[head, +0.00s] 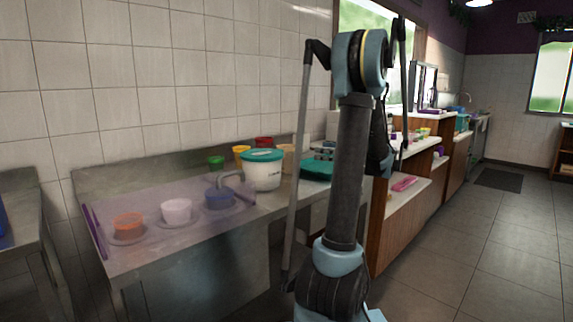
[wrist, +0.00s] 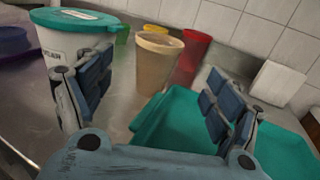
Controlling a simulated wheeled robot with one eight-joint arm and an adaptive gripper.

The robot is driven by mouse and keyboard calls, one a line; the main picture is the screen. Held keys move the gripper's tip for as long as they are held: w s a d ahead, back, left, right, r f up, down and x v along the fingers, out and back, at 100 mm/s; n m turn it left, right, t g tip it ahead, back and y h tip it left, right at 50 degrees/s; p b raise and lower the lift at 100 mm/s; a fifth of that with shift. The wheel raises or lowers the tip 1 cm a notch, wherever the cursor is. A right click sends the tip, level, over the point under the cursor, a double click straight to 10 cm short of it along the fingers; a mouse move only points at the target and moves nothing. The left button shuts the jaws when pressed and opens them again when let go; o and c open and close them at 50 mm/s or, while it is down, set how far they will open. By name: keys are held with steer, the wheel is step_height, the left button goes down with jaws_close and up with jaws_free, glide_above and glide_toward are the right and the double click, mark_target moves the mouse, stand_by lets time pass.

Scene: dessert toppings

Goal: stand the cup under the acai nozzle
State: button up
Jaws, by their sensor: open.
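My gripper (wrist: 155,98) is open in the wrist view, its two blue-padded fingers apart and nothing between them. A beige cup (wrist: 156,67) stands upright on the steel counter beyond the fingers, in line with the gap. Red (wrist: 192,56), yellow (wrist: 151,30) and green (wrist: 123,34) cups stand behind and beside it. In the head view the beige cup (head: 288,158) is partly hidden by my arm, and my gripper cannot be made out. I cannot identify an acai nozzle; a grey curved spout-like piece (head: 226,176) shows beside the white tub (head: 262,175).
The white tub has a teal lid and stands left of the cups. A teal tray (wrist: 150,128) lies on the counter near the right finger. A tiled wall is behind.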

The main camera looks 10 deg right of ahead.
mark_target(287, 160)
steer(key=x, duration=1.6)
steer(key=shift+f, duration=0.2)
steer(key=shift+c, duration=0.6)
steer(key=shift+d, duration=0.1)
steer(key=c, duration=0.7)
